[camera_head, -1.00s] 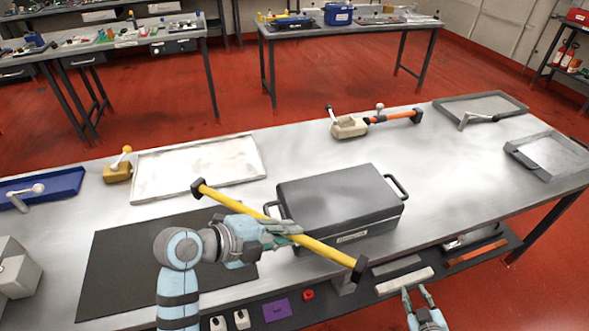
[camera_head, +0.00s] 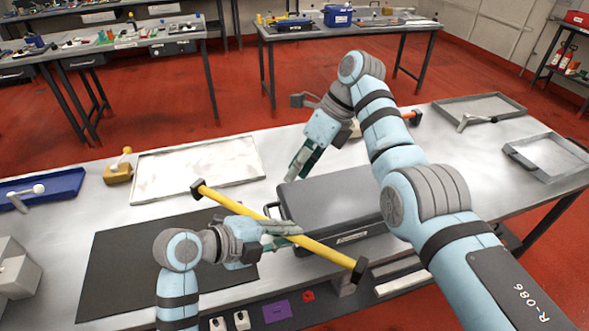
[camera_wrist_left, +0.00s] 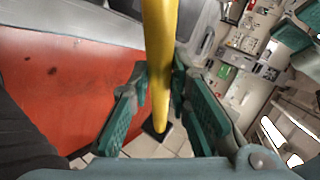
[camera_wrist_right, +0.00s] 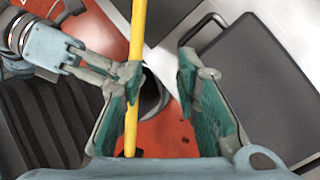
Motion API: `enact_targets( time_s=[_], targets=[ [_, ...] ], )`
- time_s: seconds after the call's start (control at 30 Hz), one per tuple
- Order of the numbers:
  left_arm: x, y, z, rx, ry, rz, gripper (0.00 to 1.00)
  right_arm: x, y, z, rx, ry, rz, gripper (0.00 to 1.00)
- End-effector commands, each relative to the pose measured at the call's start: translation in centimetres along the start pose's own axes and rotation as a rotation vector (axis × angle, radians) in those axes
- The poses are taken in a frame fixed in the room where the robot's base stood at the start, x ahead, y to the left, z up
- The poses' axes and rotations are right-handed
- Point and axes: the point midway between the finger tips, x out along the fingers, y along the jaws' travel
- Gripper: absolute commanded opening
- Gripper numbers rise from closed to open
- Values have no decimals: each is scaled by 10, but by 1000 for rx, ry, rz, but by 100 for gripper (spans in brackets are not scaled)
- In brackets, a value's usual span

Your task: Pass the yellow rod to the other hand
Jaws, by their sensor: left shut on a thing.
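The yellow rod (camera_head: 325,253) has black end caps and lies slantwise in the air in front of the dark grey case. My left gripper (camera_head: 283,235) is shut on it near its middle. The rod also runs between the left fingers in the left wrist view (camera_wrist_left: 158,50). My right gripper (camera_head: 299,168) is above the case, pointing down-left, apart from the rod. In the right wrist view its fingers (camera_wrist_right: 160,78) are spread wide with nothing clasped. There the rod (camera_wrist_right: 138,30) passes beyond the left finger, which partly covers it.
The dark grey case (camera_head: 330,205) stands on the metal table just behind the rod, partly hidden by my right arm. A black mat (camera_head: 120,265) and a white tray (camera_head: 160,175) lie to the left.

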Motion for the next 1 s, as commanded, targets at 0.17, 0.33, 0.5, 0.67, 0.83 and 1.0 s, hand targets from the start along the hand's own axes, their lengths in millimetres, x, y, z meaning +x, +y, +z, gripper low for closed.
enact_targets(
  time_s=[0.17,0.33,0.5,0.67,0.83,1.0],
  targets=[
    [0,0,0,0,-1,-2,0,-3,31,-2,91,75,89,29],
    [-1,0,0,0,-2,-2,0,27,35,-4,93,76,93,29],
    [0,0,0,0,-1,-2,0,70,38,-8,95,76,92,29],
    [0,0,0,1,-1,-2,0,100,40,-10,96,75,89,29],
    [0,-1,0,1,-1,-2,0,111,41,-11,95,74,87,29],
    [0,-1,0,1,-1,-2,0,111,41,-11,95,74,86,29]
  ],
)
